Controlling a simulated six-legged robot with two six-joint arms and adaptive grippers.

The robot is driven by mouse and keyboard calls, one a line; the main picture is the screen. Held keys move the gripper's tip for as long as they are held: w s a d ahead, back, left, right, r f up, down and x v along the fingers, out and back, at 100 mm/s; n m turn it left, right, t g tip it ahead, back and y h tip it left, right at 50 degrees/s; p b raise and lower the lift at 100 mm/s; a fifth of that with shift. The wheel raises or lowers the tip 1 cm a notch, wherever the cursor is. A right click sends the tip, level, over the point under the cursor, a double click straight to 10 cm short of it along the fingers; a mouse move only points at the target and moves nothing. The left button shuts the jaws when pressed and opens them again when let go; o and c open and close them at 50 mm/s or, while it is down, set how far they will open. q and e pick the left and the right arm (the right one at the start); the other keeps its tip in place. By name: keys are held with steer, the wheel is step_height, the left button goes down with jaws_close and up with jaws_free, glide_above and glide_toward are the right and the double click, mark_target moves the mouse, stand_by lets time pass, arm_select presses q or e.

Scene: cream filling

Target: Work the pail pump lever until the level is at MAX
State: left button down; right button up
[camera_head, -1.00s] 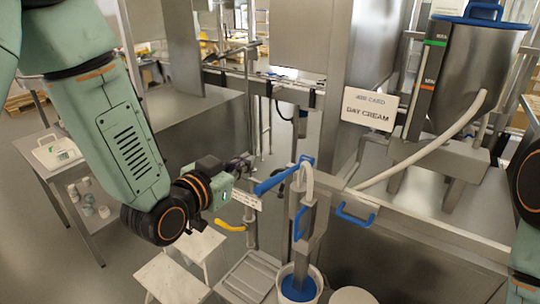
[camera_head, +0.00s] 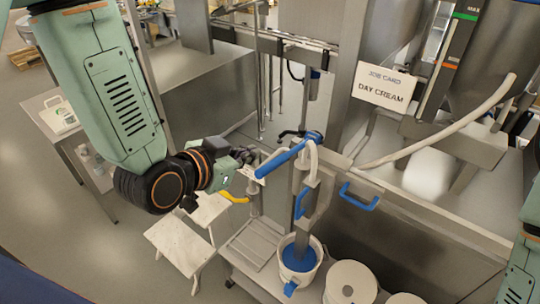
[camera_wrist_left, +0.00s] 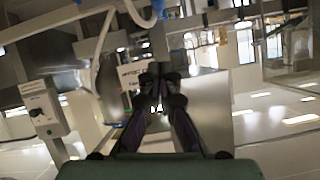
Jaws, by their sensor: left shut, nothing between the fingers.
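The pump lever is a blue bar (camera_head: 281,160) on the pail pump, sloping down to the left from the pump head. The level gauge (camera_head: 447,68) on the steel hopper has a green mark high and an orange mark lower; the level is not readable. My right gripper is out of view.
A pale hose (camera_head: 440,128) runs across to the hopper. A "DAY CREAM" job card (camera_head: 385,88) hangs behind the pump. A blue handle (camera_head: 358,197), a yellow handle (camera_head: 234,197), white lidded pails (camera_head: 350,284) and a white step stool (camera_head: 180,242) are nearby.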

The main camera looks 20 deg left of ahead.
arm_select(q)
steer(key=b, duration=0.7)
glide_above(267, 167)
steer(key=d, duration=0.1)
step_height(267, 167, down, 5)
steer(key=shift+w+a+f+b, duration=0.1)
steer(key=shift+w+f+b, duration=0.05)
steer(key=shift+f+b, duration=0.25)
steer(key=shift+w+a+f+b, duration=0.1)
steer(key=shift+w+f+b, duration=0.05)
steer(key=shift+f+b, duration=0.2)
steer(key=shift+s+a+f+b, duration=0.15)
steer(key=shift+a+f+b, duration=0.15)
steer(key=shift+f+b, duration=0.25)
steer(key=shift+s+d+f, duration=0.15)
steer(key=shift+f, duration=0.05)
steer(key=shift+f, duration=0.1)
